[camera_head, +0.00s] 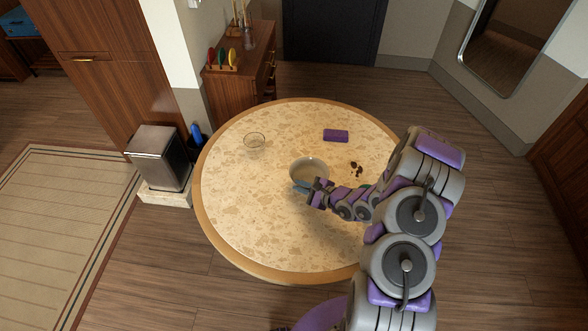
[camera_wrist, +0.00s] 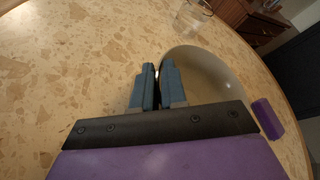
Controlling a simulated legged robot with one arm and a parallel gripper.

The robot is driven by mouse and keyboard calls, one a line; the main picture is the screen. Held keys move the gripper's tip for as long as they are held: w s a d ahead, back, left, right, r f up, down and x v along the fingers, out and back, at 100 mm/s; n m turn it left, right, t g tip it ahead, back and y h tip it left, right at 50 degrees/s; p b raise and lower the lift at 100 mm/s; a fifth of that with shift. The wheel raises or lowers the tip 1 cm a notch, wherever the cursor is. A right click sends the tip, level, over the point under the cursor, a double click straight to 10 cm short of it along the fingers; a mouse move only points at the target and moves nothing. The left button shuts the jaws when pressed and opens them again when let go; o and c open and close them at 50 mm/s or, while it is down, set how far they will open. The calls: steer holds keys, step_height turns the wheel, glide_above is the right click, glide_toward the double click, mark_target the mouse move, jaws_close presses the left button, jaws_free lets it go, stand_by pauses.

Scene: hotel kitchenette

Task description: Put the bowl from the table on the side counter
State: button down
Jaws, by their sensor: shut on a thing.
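A light-coloured bowl (camera_head: 309,171) is on or just above the round speckled table (camera_head: 235,205), near its middle. In the wrist view the bowl (camera_wrist: 205,85) shows beyond and to the right of the fingers. My gripper (camera_head: 303,187) is at the bowl's near left rim. In the wrist view its two blue fingers (camera_wrist: 156,85) are close together, shut on the bowl's rim. Whether the bowl touches the tabletop is hard to tell. A wooden side counter (camera_head: 240,60) stands behind the table.
Utensils on a rack (camera_head: 222,66) and a jar (camera_head: 248,40) occupy part of the counter. A metal bin (camera_head: 160,157) stands left.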

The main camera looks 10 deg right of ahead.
mark_target(294, 164)
steer(key=w, duration=0.3)
steer(key=w+a+b, duration=0.1)
steer(key=w, duration=0.3)
steer(key=w+f, duration=0.1)
steer(key=w, duration=0.2)
steer(key=shift+w+a, duration=0.2)
steer(key=shift+a, duration=0.1)
steer(key=shift+w+d, duration=0.15)
steer(key=shift+w, duration=0.2)
steer(key=shift+w+f, duration=0.15)
steer(key=shift+w, duration=0.1)
step_height(294, 164, down, 3)
steer(key=shift+f+b, duration=0.15)
steer(key=shift+b, duration=0.6)
steer(key=c, duration=1.2)
jaws_free()
steer(key=shift+o, duration=0.2)
